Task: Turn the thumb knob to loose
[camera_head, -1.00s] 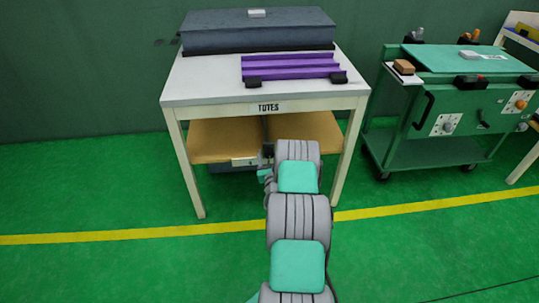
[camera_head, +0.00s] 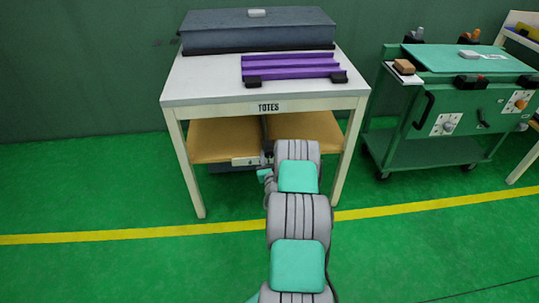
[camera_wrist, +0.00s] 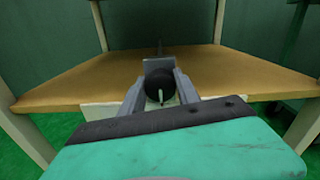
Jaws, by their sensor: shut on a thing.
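The thumb knob (camera_wrist: 160,82) is a dark round knob with a pale line on it, at the front edge of the tan lower shelf in the wrist view. My gripper (camera_wrist: 160,92) is shut on it, one grey finger at each side. In the head view, my arm reaches to the front of the table's lower shelf, and my own wrist hides the knob. A pale plate (camera_head: 246,161) shows at the shelf's front edge, left of my wrist.
The white table (camera_head: 180,92) labelled TOTES carries a grey case (camera_head: 260,37) and a purple ridged piece (camera_head: 285,66). Its legs stand on both sides of my arm. A green cart (camera_head: 430,155) stands to the right. The floor in front is clear.

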